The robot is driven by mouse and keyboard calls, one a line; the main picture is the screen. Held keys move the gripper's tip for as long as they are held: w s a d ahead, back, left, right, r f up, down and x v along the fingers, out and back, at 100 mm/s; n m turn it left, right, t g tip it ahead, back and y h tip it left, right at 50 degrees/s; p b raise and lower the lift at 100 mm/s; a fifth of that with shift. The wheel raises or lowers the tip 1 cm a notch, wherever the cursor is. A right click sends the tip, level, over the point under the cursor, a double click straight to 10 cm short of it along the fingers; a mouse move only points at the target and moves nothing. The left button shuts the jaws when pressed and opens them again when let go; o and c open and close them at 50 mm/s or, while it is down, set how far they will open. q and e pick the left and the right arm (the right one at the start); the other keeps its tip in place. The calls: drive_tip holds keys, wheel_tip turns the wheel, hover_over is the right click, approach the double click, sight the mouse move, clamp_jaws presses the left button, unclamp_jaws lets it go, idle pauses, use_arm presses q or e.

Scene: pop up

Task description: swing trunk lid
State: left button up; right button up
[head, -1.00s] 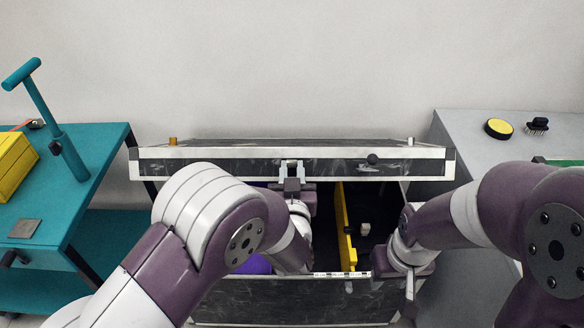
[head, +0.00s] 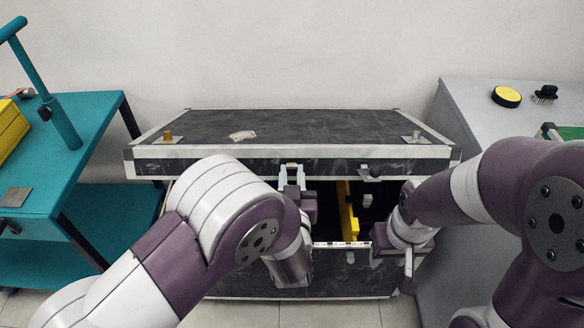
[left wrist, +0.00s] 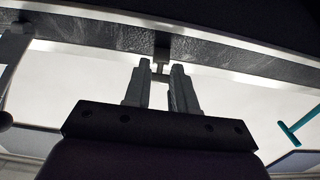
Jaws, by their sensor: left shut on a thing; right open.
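The black trunk's lid (head: 300,132) is partly open, tilted above the trunk body (head: 318,285), with a gap between them at the front. Its dark top with pale metal edging shows in the head view. My left gripper (head: 292,180) is at the lid's front edge, shut on the lid's latch. In the left wrist view the fingers (left wrist: 162,85) close on this small latch tab (left wrist: 160,67) under the lid edge. My right gripper (head: 408,275) is open at the trunk's front right rim, pointing down. Much of the trunk's left interior is hidden by my left arm.
A yellow divider (head: 347,212) stands inside the trunk. A teal cart (head: 85,165) with a yellow box (head: 10,130) is at left. A grey table (head: 470,125) at right bears a yellow disc (head: 506,97) and a black brush (head: 546,93).

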use_arm(q)
drive_tip(key=shift+s+f+b, duration=0.6)
drive_tip(key=shift+s+f, duration=0.1)
drive_tip(key=shift+f, duration=0.35)
drive_tip(key=shift+s+f+b, duration=0.6)
drive_tip(key=shift+s+f, duration=0.05)
drive_tip(key=shift+f, duration=0.35)
